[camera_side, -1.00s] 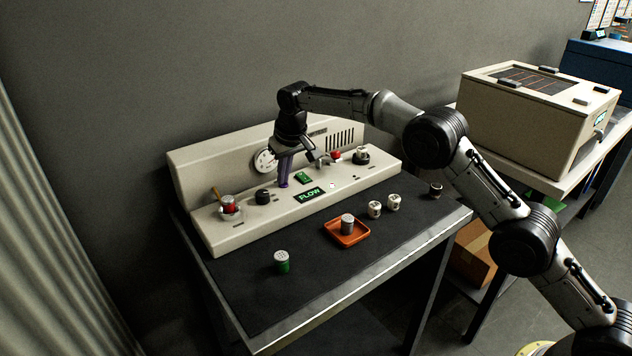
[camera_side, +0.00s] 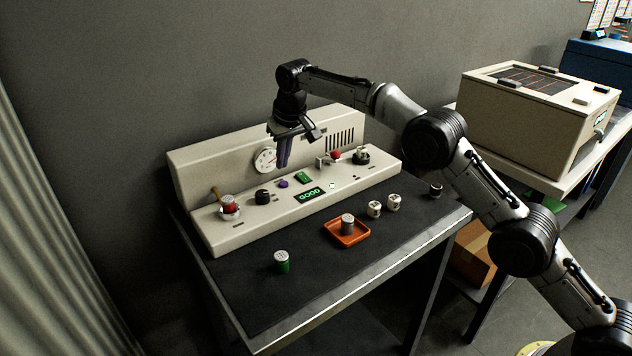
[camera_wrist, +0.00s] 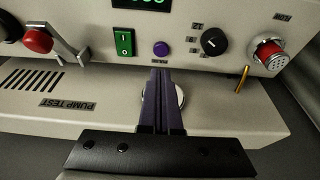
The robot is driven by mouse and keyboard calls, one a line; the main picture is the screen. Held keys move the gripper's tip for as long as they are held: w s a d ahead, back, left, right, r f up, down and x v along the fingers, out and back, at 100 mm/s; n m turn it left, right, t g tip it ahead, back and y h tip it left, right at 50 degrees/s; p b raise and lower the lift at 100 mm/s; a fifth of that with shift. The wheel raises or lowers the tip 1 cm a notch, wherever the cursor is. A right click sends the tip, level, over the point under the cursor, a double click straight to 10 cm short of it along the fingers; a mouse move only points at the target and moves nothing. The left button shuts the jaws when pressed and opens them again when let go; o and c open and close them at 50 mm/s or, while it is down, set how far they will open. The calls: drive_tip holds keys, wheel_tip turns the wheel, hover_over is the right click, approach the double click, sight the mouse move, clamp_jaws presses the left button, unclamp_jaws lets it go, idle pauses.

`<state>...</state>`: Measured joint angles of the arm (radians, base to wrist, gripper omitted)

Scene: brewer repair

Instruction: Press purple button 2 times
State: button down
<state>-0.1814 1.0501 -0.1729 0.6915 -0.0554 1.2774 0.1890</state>
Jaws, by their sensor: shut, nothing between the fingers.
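The purple button (camera_side: 283,184) sits on the sloped front of the beige console (camera_side: 240,236), between a black knob and a green rocker switch. It also shows in the wrist view (camera_wrist: 161,48), just beyond my fingertips. My gripper (camera_side: 283,168) is shut and empty, its purple fingers pointing down above the button and apart from it. In the wrist view the closed fingers (camera_wrist: 161,73) lie just short of the button in the picture. The small display (camera_side: 310,194) reads "GOOD".
The green switch (camera_side: 304,177) and black knob (camera_side: 263,196) flank the button. A gauge (camera_side: 265,160) is on the back panel. A red-and-silver part (camera_side: 229,205) sits at left. An orange tray (camera_side: 346,241) and several small canisters stand on the dark table.

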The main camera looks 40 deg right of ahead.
drive_tip(key=shift+r, duration=1.5)
